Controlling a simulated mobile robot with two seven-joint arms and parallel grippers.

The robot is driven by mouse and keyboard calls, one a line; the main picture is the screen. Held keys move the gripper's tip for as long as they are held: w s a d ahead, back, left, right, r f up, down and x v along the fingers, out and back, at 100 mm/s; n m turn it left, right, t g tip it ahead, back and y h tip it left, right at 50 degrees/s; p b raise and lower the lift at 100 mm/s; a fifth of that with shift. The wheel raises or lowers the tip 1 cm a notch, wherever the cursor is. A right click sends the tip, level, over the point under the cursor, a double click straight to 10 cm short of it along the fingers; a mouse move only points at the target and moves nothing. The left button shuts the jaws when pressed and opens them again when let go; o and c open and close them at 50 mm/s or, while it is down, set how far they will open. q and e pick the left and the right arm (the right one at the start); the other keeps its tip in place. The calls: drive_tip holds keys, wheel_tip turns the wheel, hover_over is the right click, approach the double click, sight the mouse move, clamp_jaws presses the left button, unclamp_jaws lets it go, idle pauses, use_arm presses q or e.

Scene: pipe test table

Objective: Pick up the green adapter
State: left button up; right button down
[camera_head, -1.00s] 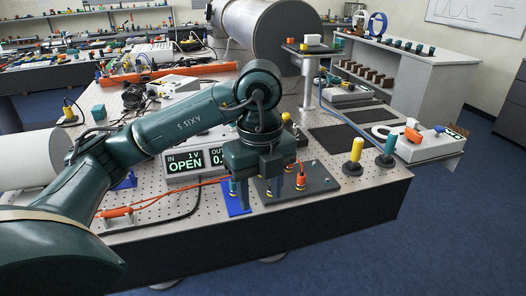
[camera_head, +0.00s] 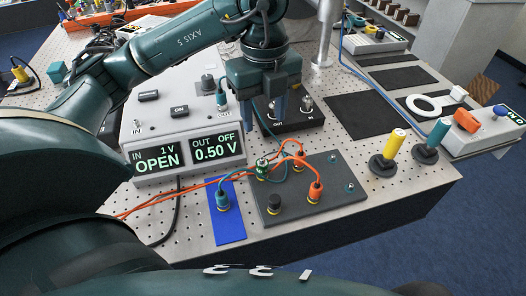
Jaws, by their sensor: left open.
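A small green adapter (camera_head: 262,169) stands upright on the dark grey plate (camera_head: 328,197), towards its left back corner, with thin leads beside it. My left gripper (camera_head: 261,108) points down, open and empty. In the picture it is above the adapter, over the front of a black box (camera_head: 297,119), and apart from the adapter. My right gripper is not in view.
A meter box (camera_head: 186,122) reading OPEN and 0.50 V stands left of the plate. A teal plug (camera_head: 222,199) stands on a blue strip. Orange plugs (camera_head: 315,191) and cables crowd the plate. Yellow (camera_head: 395,145) and teal (camera_head: 436,134) posts stand on the right.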

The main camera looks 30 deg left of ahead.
sight(262, 158)
use_arm(q)
drive_tip(key=f, duration=0.7)
drive_tip(key=shift+s+f+b, duration=0.2)
drive_tip(key=shift+f+b, duration=0.05)
drive_tip(key=shift+b, duration=0.05)
drive_tip(key=f, duration=0.2)
drive_tip(key=s+f+p, duration=0.1)
drive_tip(key=f, duration=0.1)
drive_tip(key=shift+d+f, duration=0.15)
drive_tip(key=shift+f, duration=0.55)
drive_tip(key=shift+c, duration=0.2)
drive_tip(key=c, duration=1)
